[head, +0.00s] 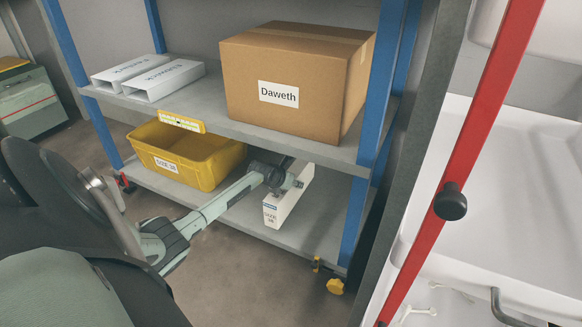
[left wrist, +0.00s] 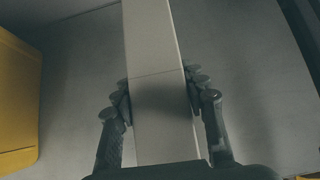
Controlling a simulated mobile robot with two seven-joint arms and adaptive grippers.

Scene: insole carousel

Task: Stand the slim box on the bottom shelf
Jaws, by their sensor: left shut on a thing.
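The slim white box (head: 287,203) is upright at the bottom shelf (head: 257,218), right of the yellow bin, with a small label on its narrow front face. I cannot tell whether its base touches the shelf. My left gripper (head: 284,180) reaches in between the shelves and is shut on the box. In the left wrist view the slim box (left wrist: 158,70) runs between the two fingers of the left gripper (left wrist: 158,98), which touch both its sides. My right gripper is in neither view.
A yellow bin (head: 212,176) stands left of the box on the same shelf. The middle shelf (head: 210,116) above holds a cardboard box (head: 290,75) and two white boxes (head: 165,80). A blue post (head: 375,115) is at the right. Bare shelf lies between box and post.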

